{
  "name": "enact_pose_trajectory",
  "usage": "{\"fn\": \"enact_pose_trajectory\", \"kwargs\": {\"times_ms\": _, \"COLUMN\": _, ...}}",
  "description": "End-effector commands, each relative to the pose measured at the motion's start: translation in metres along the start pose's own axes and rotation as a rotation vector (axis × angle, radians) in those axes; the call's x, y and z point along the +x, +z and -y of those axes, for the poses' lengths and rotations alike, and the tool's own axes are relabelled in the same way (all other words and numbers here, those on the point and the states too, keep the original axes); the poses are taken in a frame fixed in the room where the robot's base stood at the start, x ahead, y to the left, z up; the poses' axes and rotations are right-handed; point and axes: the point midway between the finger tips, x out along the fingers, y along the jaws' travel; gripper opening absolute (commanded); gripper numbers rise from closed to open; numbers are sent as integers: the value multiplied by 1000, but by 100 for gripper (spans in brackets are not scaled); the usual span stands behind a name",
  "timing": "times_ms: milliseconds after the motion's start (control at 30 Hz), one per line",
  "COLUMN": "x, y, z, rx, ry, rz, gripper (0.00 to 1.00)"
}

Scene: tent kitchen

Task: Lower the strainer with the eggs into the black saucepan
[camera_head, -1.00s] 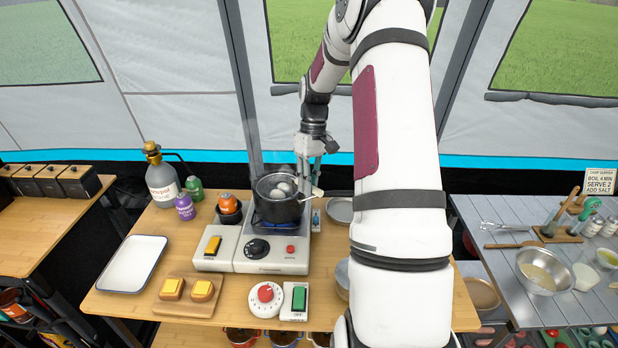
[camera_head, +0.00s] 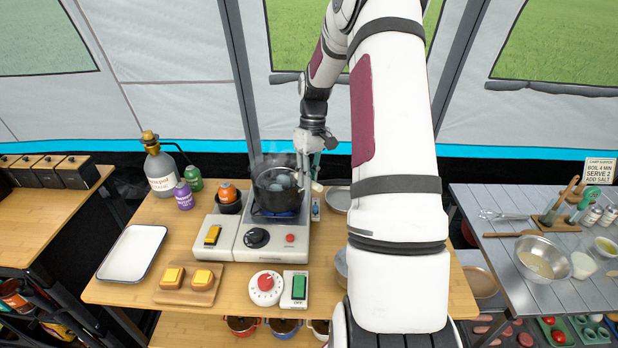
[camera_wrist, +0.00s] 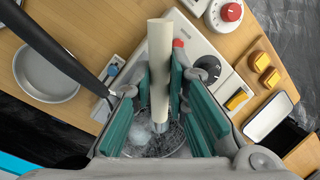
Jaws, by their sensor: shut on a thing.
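The black saucepan (camera_head: 276,201) stands on the burner of the camping stove (camera_head: 245,252), with steam around it. The strainer (camera_wrist: 168,146) is down inside the pan, its wire mesh showing in the wrist view. Pale eggs (camera_head: 282,182) lie in it, below the pan's rim in the head view. My gripper (camera_head: 308,173) is above the pan's right side. Its teal fingers are shut on the strainer's cream handle (camera_wrist: 160,65). Whether the strainer touches the pan's bottom is hidden.
The pan's long black handle (camera_wrist: 55,46) passes close beside my fingers. A red-knobbed timer (camera_head: 265,288), a green switch (camera_head: 299,289) and a bread board (camera_head: 189,296) are in front. A grey dish (camera_head: 336,200) lies right.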

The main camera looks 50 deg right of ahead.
Motion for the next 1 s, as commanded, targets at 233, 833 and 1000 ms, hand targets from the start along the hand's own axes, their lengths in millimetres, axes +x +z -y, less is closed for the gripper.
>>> {"fn": "enact_pose_trajectory", "kwargs": {"times_ms": 233, "x": 4, "y": -1, "z": 0, "rx": 0, "ry": 0, "rz": 0, "gripper": 0}}
{"fn": "enact_pose_trajectory", "kwargs": {"times_ms": 833, "x": 12, "y": -2, "z": -2, "rx": 0, "ry": 0, "rz": 0, "gripper": 0}}
{"fn": "enact_pose_trajectory", "kwargs": {"times_ms": 1000, "x": 12, "y": -2, "z": -2, "rx": 0, "ry": -1, "rz": 1, "gripper": 33}}
